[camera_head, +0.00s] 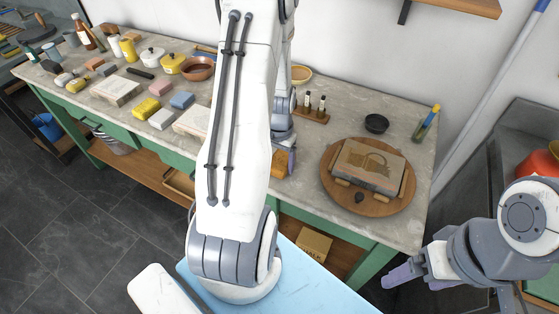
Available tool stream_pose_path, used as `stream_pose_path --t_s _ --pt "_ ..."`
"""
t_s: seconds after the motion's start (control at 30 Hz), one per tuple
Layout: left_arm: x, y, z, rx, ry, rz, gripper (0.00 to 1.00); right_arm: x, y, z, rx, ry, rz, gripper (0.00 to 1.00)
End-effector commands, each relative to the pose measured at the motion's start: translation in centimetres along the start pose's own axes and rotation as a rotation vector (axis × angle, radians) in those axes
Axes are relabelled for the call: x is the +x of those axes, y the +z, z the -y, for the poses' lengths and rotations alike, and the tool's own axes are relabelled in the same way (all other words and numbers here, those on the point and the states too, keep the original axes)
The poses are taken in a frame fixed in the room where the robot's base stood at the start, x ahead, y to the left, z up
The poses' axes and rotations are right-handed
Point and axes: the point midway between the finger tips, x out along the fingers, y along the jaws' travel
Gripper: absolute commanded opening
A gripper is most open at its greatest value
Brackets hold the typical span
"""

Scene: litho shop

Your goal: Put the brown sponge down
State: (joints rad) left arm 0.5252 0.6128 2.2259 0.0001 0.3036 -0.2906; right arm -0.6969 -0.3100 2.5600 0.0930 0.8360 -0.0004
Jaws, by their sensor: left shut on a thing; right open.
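My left arm reaches across the middle of the view. Its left gripper (286,157) is low over the counter's front part, partly hidden behind my own arm. It is shut on the brown sponge (279,168), of which only an orange-brown part shows. I cannot tell whether the sponge touches the counter (310,147). My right gripper (415,277) is open and empty at the lower right, in front of the counter and away from the sponge.
A round wooden board (332,184) with a stone slab (368,166) lies right of the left gripper. A small bottle rack (312,116) and a black bowl (376,123) stand behind. Several sponges, blocks and pots crowd the counter's left. Some bare counter shows between gripper and board.

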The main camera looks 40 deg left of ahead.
Motion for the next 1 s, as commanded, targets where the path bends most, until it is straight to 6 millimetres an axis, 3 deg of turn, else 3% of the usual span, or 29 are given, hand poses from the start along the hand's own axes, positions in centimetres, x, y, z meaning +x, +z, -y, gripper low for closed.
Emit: stream_pose_path --t_s 0.33,0.37,0.4,0.43,0.77,1.0 --pt "0.4 0.0 0.0 -0.001 0.000 -0.001 0.32 0.3 0.0 0.0 0.000 0.000 0.000 0.85" --pt "0.4 0.0 0.0 -0.001 0.000 -0.001 0.80 0.3 0.0 0.0 0.000 0.000 0.000 0.85" --pt "0.3 0.0 0.0 -0.001 0.000 -0.001 0.95 0.2 0.0 0.0 0.000 0.000 0.000 0.85" --pt "0.3 0.0 0.0 -0.001 0.000 -0.001 1.00 0.2 0.0 0.0 0.000 0.000 0.000 0.85" --pt "-0.3 -0.1 0.0 -0.001 -0.001 -0.003 1.00 0.0 0.0 0.0 0.000 0.000 0.000 0.85" --pt "-4.6 -0.2 0.1 -0.001 -0.003 -0.009 1.00 0.3 0.0 0.0 0.000 0.000 0.000 0.85"
